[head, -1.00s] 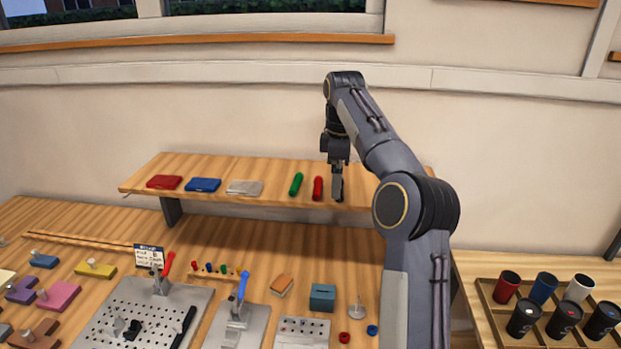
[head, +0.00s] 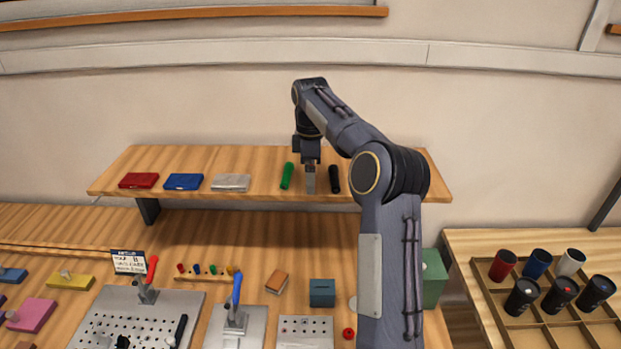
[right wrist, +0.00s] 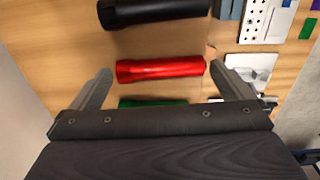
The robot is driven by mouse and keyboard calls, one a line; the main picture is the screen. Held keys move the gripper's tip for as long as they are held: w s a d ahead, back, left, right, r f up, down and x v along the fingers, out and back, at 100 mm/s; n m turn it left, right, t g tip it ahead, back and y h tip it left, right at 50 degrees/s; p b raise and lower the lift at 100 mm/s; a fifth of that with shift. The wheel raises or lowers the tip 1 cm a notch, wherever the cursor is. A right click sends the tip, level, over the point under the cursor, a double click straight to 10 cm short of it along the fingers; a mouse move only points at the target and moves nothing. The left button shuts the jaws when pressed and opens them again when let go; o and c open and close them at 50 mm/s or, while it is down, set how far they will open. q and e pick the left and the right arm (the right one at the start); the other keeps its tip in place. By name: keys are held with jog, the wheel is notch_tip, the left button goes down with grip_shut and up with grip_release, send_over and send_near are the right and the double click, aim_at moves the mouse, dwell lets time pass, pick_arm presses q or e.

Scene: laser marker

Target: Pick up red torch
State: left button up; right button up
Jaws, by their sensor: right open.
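The red torch (right wrist: 160,70) lies on the shelf between the black torch (right wrist: 155,11) and the green torch (right wrist: 150,103) in the right wrist view. In the head view my right gripper (head: 310,188) hides it. My right gripper is open and empty, pointing down over the red torch. Its two fingers stand apart, one toward each end of the torch. I cannot tell the exact height left between the fingertips and the torch. My left gripper is in neither view.
The raised wooden shelf (head: 255,192) also holds red (head: 138,180), blue (head: 183,181) and silver (head: 230,182) flat cases at left. The green and black torches lie close on either side. Tools and blocks cover the bench below; a tray (head: 515,328) of cups stands at right.

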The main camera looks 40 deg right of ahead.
jog(key=shift+f, duration=0.25)
jog(key=c, duration=0.8)
jog(key=shift+r, duration=0.6)
jog(key=a+r, duration=0.4)
jog(key=s+a+r+b, duration=0.1)
jog(key=a+r, duration=0.3)
jog(key=a, duration=0.1)
jog(key=s+a+r+b, duration=0.1)
jog(key=a+r, duration=0.2)
jog(key=a, duration=0.2)
jog(key=shift+s+r, duration=0.15)
jog(key=shift+r, duration=0.25)
